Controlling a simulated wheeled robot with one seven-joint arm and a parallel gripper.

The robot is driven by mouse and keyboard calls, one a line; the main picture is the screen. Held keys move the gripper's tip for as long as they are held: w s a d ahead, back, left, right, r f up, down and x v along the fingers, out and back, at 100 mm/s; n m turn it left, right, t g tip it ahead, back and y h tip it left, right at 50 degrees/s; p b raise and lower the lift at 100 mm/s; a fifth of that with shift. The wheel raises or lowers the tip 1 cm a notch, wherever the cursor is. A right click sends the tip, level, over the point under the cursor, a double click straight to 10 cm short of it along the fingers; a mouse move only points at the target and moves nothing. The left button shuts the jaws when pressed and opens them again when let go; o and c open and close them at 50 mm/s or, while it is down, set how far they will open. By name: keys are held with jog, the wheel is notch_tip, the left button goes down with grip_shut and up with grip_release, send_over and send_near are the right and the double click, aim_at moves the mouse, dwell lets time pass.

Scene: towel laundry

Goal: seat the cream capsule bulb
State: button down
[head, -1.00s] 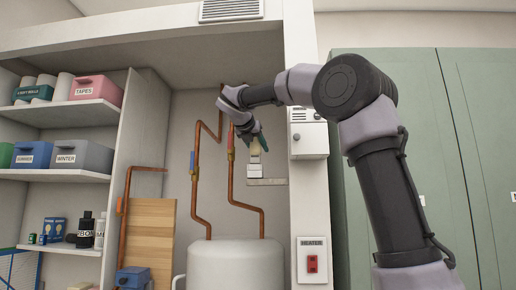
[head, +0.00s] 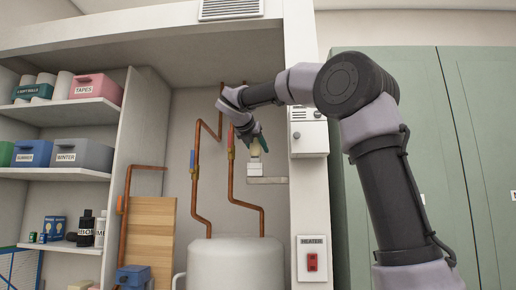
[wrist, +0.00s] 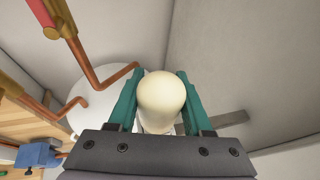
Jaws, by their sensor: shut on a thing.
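The cream capsule bulb (wrist: 162,95) is between the teal fingers of my gripper (wrist: 159,84) in the wrist view, its rounded end facing the camera. My gripper is shut on it. In the head view the bulb (head: 255,149) is small and upright under my gripper (head: 258,143), directly above a white lamp holder (head: 254,170) on a wall bracket (head: 267,181). The bulb's lower end meets or nearly meets the holder; I cannot tell whether it is inside. In the wrist view the bulb and gripper hide most of the holder.
Copper pipes (head: 197,190) with blue and red valve handles run just left of my gripper. A white tank (head: 236,263) stands below. A white wall box (head: 309,138) and post are close on the right. Shelves with bins (head: 84,155) are at the left.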

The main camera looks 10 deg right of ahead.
jog(key=shift+f, duration=0.55)
dwell(0.4)
jog(key=shift+c, duration=1.2)
grip_release()
